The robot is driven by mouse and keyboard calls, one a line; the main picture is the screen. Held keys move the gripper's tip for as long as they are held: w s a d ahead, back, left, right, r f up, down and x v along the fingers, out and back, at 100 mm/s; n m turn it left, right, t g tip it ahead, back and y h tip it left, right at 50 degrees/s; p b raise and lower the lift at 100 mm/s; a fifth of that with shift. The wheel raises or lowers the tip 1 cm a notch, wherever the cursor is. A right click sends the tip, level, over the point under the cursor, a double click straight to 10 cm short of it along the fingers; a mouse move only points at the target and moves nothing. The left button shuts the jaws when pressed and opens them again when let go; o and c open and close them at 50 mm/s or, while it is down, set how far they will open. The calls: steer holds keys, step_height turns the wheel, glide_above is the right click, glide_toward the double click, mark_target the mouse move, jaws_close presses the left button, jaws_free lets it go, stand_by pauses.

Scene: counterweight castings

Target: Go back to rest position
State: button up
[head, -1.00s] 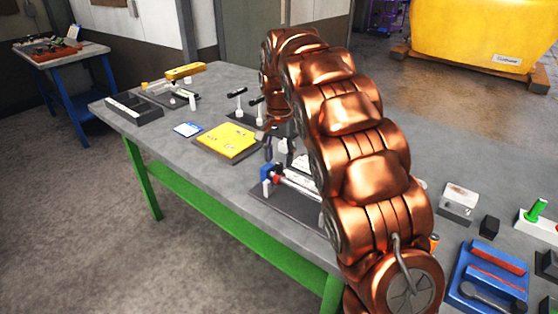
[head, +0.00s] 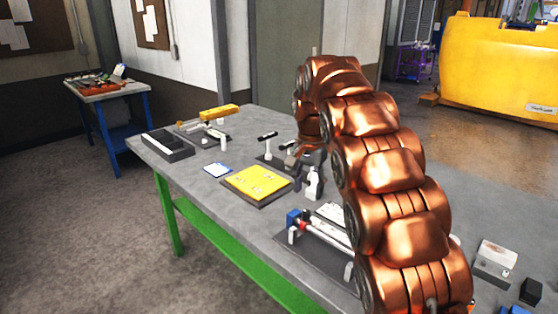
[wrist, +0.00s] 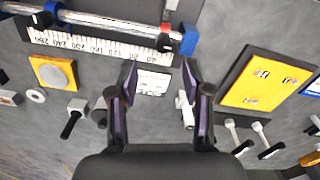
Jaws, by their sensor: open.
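My gripper (wrist: 159,75) is open and empty, with its two dark fingers apart, in the wrist view. It points down over the grey table (wrist: 225,60), and a white label card (wrist: 153,82) shows between and beyond the fingers. In the head view my gripper (head: 312,178) is partly hidden by my copper arm, which arches over the table. It is just right of a yellow plate (head: 256,182) and behind a rail fixture with a blue end block (head: 293,217).
A dark tray (head: 167,145) and a yellow-topped fixture (head: 219,112) stand on the table's far left. A grey block (head: 495,260) is at the right. A small blue-legged table (head: 110,115) and a big yellow casting (head: 500,65) stand farther off. Floor on the left is clear.

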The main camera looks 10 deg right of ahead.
steer(key=s+f+n, duration=0.2)
steer(key=s+f, duration=0.1)
steer(key=s, duration=1.1)
steer(key=s+f+n+g+p, duration=0.1)
steer(key=s+f+n, duration=0.1)
steer(key=s, duration=1.2)
steer(key=s+f+n, duration=0.3)
steer(key=s, duration=1.1)
steer(key=shift+a+f+n+g, duration=0.25)
steer(key=shift+f+n+g, duration=0.1)
steer(key=shift+n+g, duration=0.05)
